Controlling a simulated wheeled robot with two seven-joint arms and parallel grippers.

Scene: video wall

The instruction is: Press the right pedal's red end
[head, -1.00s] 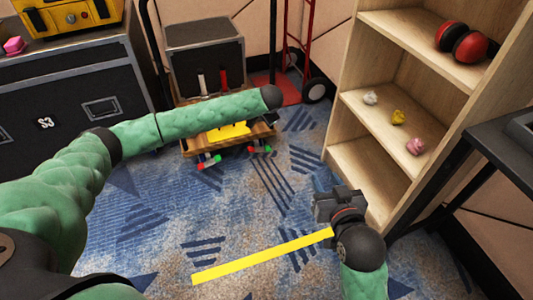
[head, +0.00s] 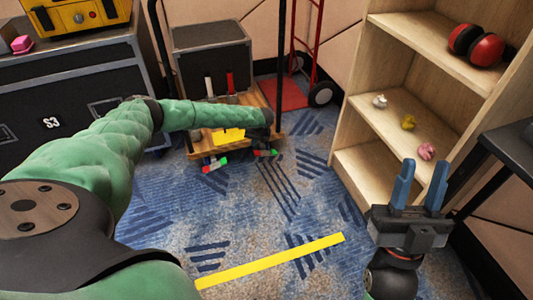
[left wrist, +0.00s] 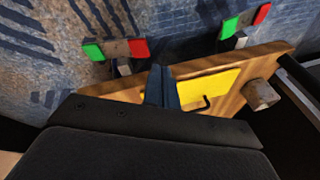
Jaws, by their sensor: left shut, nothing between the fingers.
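A wooden board low on the cart carries two pedals, each with a red and a green end. The right pedal (head: 266,153) has its red end (head: 260,153) on the left; in the left wrist view, which is turned round, this red end (left wrist: 140,48) is on the right. The left pedal (head: 215,163) also shows in the left wrist view (left wrist: 244,21). My left gripper (left wrist: 161,87) is shut and empty, its fingers in front of the board's edge close to the right pedal; contact cannot be told. My right gripper (head: 420,185) is open and empty, fingers up, before the shelf.
A yellow plate (head: 228,136) lies on the board. The wooden shelf (head: 352,135) stands right, with a dark table (head: 500,150) beside it. A black case (head: 80,105) is at left. The blue carpet (head: 255,220) has a yellow strip (head: 270,262) and open room.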

